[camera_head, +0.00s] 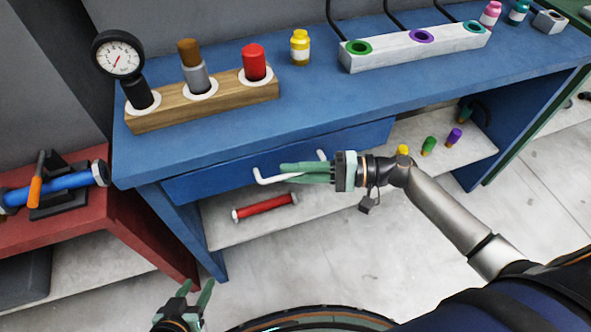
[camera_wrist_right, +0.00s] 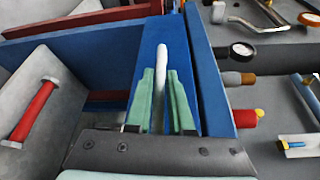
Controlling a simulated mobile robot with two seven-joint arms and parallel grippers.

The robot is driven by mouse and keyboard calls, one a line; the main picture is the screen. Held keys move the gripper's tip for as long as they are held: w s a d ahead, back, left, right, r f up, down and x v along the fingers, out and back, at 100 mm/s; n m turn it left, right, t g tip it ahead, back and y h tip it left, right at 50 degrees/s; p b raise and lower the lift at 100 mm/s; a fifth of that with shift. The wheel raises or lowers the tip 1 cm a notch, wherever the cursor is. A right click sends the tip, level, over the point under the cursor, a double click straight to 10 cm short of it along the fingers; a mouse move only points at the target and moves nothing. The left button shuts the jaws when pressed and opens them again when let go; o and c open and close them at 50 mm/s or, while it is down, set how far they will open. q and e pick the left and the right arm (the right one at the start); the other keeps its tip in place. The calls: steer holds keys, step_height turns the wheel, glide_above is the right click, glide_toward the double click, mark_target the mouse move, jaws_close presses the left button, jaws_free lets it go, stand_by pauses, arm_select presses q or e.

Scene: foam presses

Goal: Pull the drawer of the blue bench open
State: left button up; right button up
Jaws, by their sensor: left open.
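The blue bench (camera_head: 350,98) has a shallow blue drawer (camera_head: 215,182) under its top, with a white bar handle (camera_head: 265,180) on its front. The drawer front sits close under the bench top and looks closed. My right gripper (camera_head: 281,173) is at the handle, its green fingers on either side of the bar. In the right wrist view the white handle (camera_wrist_right: 161,60) runs between the two fingers (camera_wrist_right: 162,80), which look closed on it. My left gripper (camera_head: 196,288) is open and empty, low in the head view, away from the bench.
On the bench top stand a wooden block (camera_head: 205,108) with a gauge and cylinders, a yellow bottle (camera_head: 300,48) and a white rack (camera_head: 415,47). A red cylinder (camera_head: 265,207) lies on the lower shelf. A red table (camera_head: 125,222) adjoins at left. The floor before the drawer is clear.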

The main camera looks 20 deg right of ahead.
jaws_close()
stand_by(1.0)
